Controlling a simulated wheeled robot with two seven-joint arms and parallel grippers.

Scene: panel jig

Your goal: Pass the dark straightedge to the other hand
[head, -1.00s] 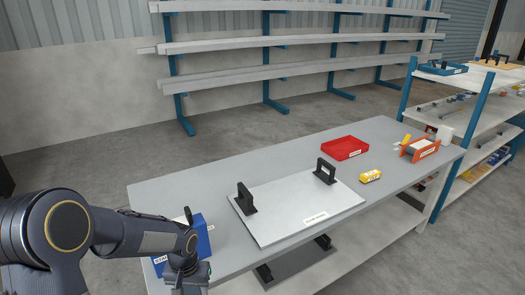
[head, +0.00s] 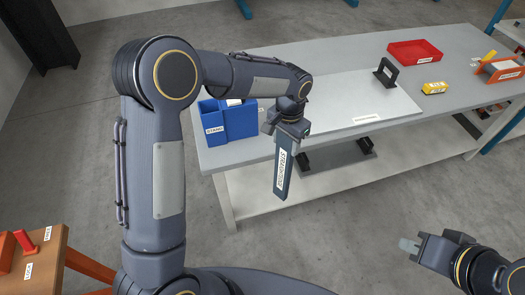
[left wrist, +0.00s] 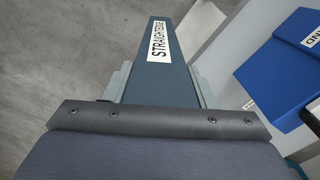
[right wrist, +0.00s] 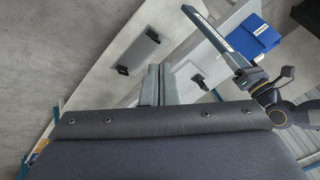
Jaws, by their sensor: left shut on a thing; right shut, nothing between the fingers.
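The dark straightedge (head: 281,186), a flat blue-black bar with a white label, hangs down from my left gripper (head: 289,131) in the head view, in front of the bench's near edge. In the left wrist view the straightedge (left wrist: 168,78) sits between both fingers. My right gripper (head: 409,246) is shut and empty at the lower right of the head view, well apart from the straightedge. In the right wrist view its fingers (right wrist: 160,84) are together, and the straightedge (right wrist: 207,31) shows beyond them at upper right, in my left gripper (right wrist: 247,76).
A blue stand (head: 240,123) is on the bench (head: 350,62) at its left end. The floor before the bench is clear.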

